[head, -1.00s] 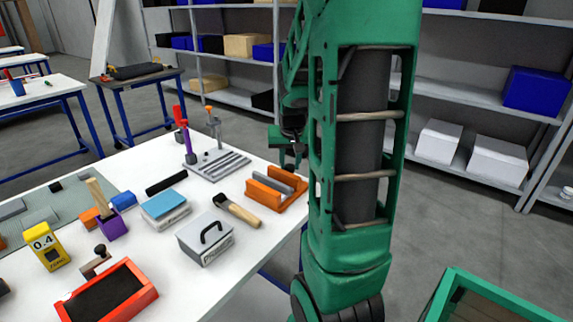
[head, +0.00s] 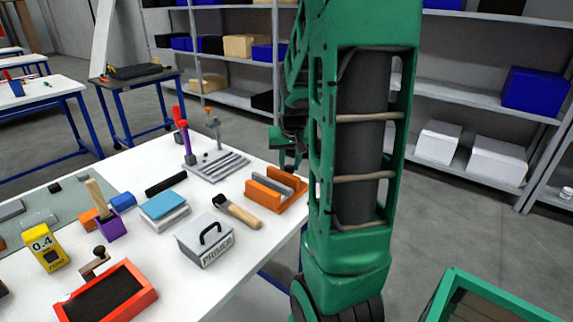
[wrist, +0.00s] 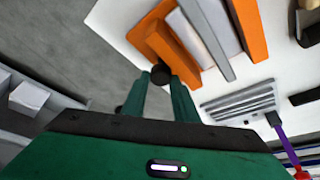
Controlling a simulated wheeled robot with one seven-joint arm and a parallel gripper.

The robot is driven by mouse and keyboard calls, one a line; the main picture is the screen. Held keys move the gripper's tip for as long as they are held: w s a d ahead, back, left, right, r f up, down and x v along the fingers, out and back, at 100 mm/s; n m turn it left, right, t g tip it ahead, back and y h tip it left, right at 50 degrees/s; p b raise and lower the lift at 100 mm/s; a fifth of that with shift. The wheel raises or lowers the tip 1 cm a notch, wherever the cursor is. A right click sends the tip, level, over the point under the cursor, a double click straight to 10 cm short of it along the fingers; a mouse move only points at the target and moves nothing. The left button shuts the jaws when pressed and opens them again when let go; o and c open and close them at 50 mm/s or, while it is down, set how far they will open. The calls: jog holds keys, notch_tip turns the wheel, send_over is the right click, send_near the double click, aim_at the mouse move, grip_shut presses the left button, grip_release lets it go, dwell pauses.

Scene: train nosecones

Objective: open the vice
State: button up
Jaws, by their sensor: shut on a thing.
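The orange vice (head: 262,196) with grey jaw pieces sits at the table's right edge in the head view. In the wrist view its orange body (wrist: 152,42) lies just ahead of my fingers, with grey bars beside it and a gap before the far orange wall (wrist: 248,28). My gripper (wrist: 161,88) is shut on a dark round knob (wrist: 161,74) at the vice's near end.
A wooden-handled brush (head: 240,212), a grey primer box (head: 206,242) and a grey slotted plate (head: 218,168) with upright tools stand near the vice on the white table (head: 240,275). Shelves line the back wall. Floor lies open beyond the table's right edge.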

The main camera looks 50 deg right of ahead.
jog(key=shift+s+a+f, duration=0.15)
jog(key=shift+a+f, duration=0.1)
jog(key=shift+a, duration=0.1)
jog(key=o, duration=1)
jog(key=shift+w+r+m+g, duration=0.1)
jog(key=shift+w+m+g, duration=0.15)
jog(key=shift+m, duration=0.35)
jog(key=m+g, duration=0.1)
jog(key=m, duration=0.1)
jog(key=shift+m+h, duration=0.4)
jog(key=m+g, duration=0.1)
jog(key=m, duration=0.2)
jog(key=shift+w, duration=0.1)
jog(key=m+g, duration=0.1)
jog(key=m, duration=0.3)
jog(key=shift+w+d+g+h, duration=0.1)
jog(key=shift+w+g+h, duration=0.05)
jog(key=shift+g+h, duration=0.2)
jog(key=shift+m, duration=0.4)
jog(key=v, duration=1.1)
jog(key=shift+d, duration=0.15)
